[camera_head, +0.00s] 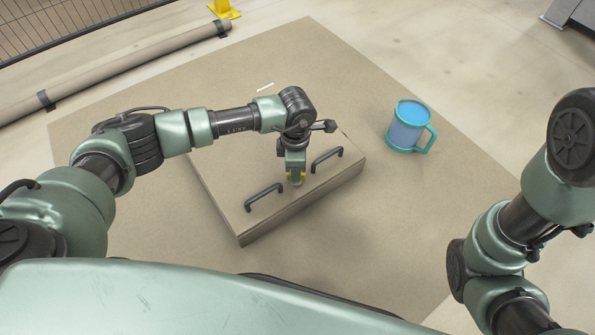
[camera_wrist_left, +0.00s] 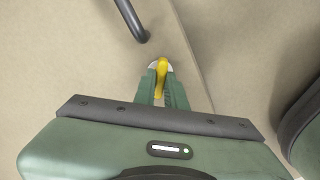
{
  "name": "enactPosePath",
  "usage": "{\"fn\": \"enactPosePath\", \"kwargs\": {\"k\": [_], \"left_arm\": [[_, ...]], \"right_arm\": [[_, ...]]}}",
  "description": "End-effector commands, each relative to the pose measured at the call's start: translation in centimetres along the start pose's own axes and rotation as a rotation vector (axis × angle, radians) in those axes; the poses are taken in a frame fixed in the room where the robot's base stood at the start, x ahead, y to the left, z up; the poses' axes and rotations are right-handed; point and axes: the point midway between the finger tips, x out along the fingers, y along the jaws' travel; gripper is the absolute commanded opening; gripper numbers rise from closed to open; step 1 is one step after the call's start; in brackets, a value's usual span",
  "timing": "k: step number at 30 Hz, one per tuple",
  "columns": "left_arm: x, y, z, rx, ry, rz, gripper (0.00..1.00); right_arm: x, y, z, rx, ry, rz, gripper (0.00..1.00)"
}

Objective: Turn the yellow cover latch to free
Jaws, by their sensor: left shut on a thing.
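The yellow cover latch (camera_wrist_left: 162,66) sits on the tan cover (camera_head: 228,190). In the left wrist view it shows between the fingers of my left gripper (camera_wrist_left: 160,85), which is shut on it. In the head view only small yellow bits of the latch show beside the fingertips of my left gripper (camera_head: 296,178), which points down at the cover between two black handles. The rest of the latch is hidden by the fingers. My right arm shows at the right edge of the head view, but its gripper is out of the picture.
One black handle (camera_head: 263,197) stands left of my left gripper and another (camera_head: 327,159) right of it. A teal mug-like container (camera_head: 410,126) stands on the tan mat (camera_head: 385,215) to the right. A long roll (camera_head: 130,68) lies at the upper left. The mat around the cover is mostly clear.

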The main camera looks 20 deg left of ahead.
Motion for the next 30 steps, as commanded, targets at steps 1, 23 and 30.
{"fn": "enactPosePath", "kwargs": {"k": [1,23,30], "left_arm": [[0.1,0.1,0.0,0.065,-0.001,0.003,0.0],[0.1,0.1,0.0,0.558,0.0,0.001,0.0],[0.0,0.0,0.0,0.583,-0.001,0.0,0.0]], "right_arm": [[-0.4,-0.1,-0.1,0.0,0.0,0.0,0.36],[-1.5,-0.3,-0.6,0.001,0.0,0.0,0.36],[-1.4,-0.3,-0.5,0.0,0.001,0.0,0.36]]}}
